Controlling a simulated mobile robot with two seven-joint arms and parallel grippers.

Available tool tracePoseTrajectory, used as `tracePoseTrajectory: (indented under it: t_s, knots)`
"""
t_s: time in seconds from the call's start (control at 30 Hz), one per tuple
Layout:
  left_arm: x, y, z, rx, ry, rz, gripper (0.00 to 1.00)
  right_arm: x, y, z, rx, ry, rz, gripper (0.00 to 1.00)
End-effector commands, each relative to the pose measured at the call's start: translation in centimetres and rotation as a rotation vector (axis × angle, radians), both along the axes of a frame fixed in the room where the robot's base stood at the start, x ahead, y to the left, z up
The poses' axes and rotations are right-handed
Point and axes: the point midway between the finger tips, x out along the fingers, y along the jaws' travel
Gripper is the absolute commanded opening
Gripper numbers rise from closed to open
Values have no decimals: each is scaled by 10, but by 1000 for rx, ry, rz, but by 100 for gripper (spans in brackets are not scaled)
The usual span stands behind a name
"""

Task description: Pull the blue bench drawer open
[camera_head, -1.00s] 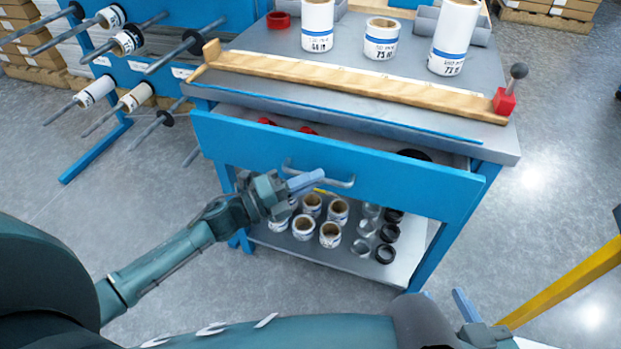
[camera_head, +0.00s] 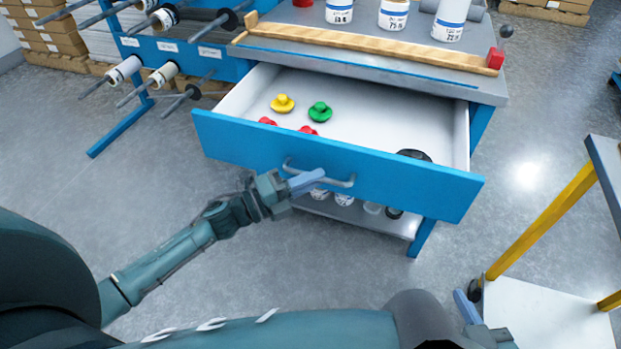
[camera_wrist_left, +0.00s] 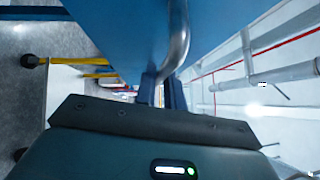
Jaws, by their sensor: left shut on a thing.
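The blue bench drawer (camera_head: 420,188) is pulled well out from under the grey bench top (camera_head: 345,58). Its white interior shows, with yellow, green and red caps and a black round piece inside. My left gripper (camera_head: 306,181) is shut on the grey bar handle (camera_head: 341,183) at the drawer's front. The left wrist view also shows the fingers (camera_wrist_left: 160,90) at the curved metal handle (camera_wrist_left: 179,40), close to the blue drawer front. My right gripper (camera_head: 468,308) shows only in part at the bottom right, away from the bench; its jaw state is unclear.
A blue rack (camera_head: 185,55) with rods stands at the left. A yellow-legged table (camera_head: 543,222) stands at the right. Floor in front of the drawer is clear.

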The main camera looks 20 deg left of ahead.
Motion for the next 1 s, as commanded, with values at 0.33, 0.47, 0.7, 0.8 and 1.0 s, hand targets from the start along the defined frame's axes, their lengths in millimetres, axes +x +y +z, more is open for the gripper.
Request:
tracePoseTrajectory:
  t_s: [0.33,0.47,0.7,0.8,1.0]
  knots:
    - [1,1,1,0,-1,2,0,4,0,4,1,-12,-3,36]
    - [1,1,1,0,-1,2,16,5,0,4,1,-16,-3,36]
    - [0,0,1,0,-1,1,33,5,0,4,1,-16,-3,36]
    - [0,0,1,0,-1,1,33,5,0,4,1,-15,-3,36]
    - [-4,5,-1,1,1,0,33,4,0,4,2,-14,-3,36]
